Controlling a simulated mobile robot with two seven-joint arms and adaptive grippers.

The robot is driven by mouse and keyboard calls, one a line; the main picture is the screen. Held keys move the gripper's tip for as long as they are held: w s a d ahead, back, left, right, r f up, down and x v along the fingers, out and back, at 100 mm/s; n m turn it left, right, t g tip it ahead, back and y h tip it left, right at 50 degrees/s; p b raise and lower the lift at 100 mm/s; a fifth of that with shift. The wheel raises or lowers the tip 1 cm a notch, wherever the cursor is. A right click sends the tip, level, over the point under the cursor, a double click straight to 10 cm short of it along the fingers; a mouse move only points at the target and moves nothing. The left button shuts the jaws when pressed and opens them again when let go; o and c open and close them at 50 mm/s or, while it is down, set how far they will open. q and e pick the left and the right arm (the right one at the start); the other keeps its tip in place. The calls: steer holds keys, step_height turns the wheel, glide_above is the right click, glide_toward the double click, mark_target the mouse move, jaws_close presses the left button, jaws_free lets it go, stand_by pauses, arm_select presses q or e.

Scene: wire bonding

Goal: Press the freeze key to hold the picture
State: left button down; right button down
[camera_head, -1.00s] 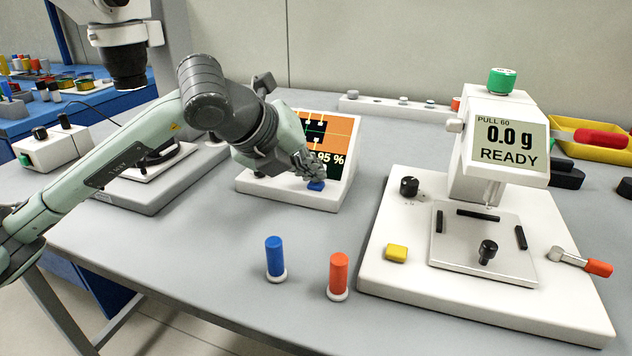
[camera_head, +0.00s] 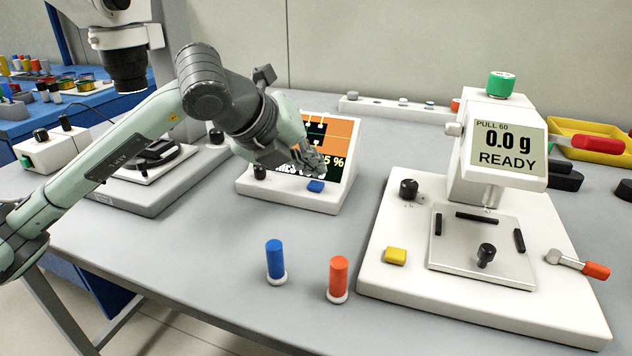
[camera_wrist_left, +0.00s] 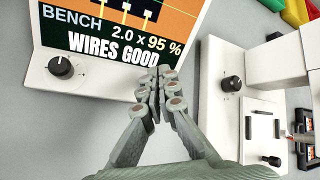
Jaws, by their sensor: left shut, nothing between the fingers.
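The blue key (camera_head: 316,186) is on the front ledge of the white monitor console (camera_head: 290,196); I take it for the freeze key. The screen (camera_wrist_left: 110,45) shows an orange picture, "BENCH 2.0 x 95 %" and "WIRES GOOD" in the left wrist view. My left gripper (camera_head: 317,170) is shut and empty, its fingertips just above the blue key and seemingly apart from it. In the left wrist view my closed fingers (camera_wrist_left: 160,88) lie over the console's lower right, and the blue key is hidden. My right gripper is not in view.
A black knob (camera_wrist_left: 61,67) is on the console's left. The pull tester (camera_head: 480,290) stands to the right, reading "0.0 g READY". A blue peg (camera_head: 275,260) and a red peg (camera_head: 338,278) stand in front. A microscope (camera_head: 125,60) is at the left.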

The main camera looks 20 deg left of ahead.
mark_target(312, 185)
arm_select(q)
steer(key=shift+r+p, duration=1.45)
steer(key=shift+r, duration=1.05)
